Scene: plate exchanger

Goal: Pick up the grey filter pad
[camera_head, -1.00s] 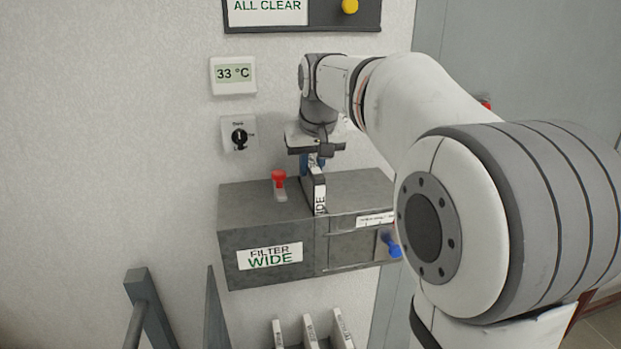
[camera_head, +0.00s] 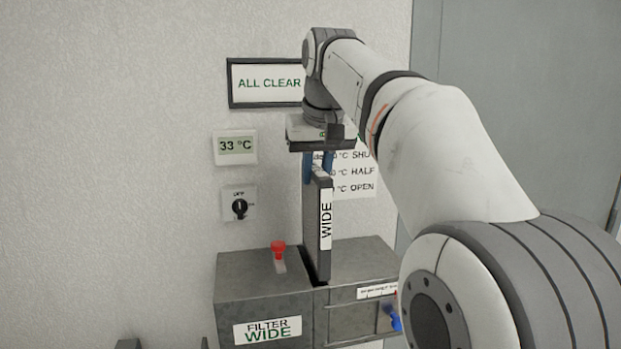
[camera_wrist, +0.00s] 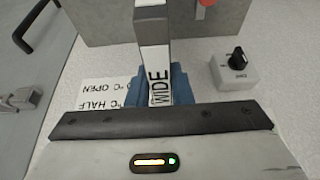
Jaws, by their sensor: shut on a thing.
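The grey filter pad (camera_head: 317,225) is a thin upright slab with a white "WIDE" label on its edge. My gripper (camera_head: 318,168) is shut on its top end with blue fingers. The pad stands above the slot in the grey filter housing (camera_head: 262,288), labelled "FILTER WIDE". Its lower end is at the slot; I cannot tell whether it is fully clear. In the wrist view the pad (camera_wrist: 153,55) sits between the blue fingers (camera_wrist: 160,90), with "WIDE" readable.
A red knob (camera_head: 278,250) stands on the housing's top and a blue handle (camera_head: 396,318) on its right front. A thermostat (camera_head: 236,147) reading 33 °C, a rotary switch (camera_head: 239,204) and an "ALL CLEAR" sign (camera_head: 266,83) are on the wall. A grey door (camera_head: 520,110) is at right.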

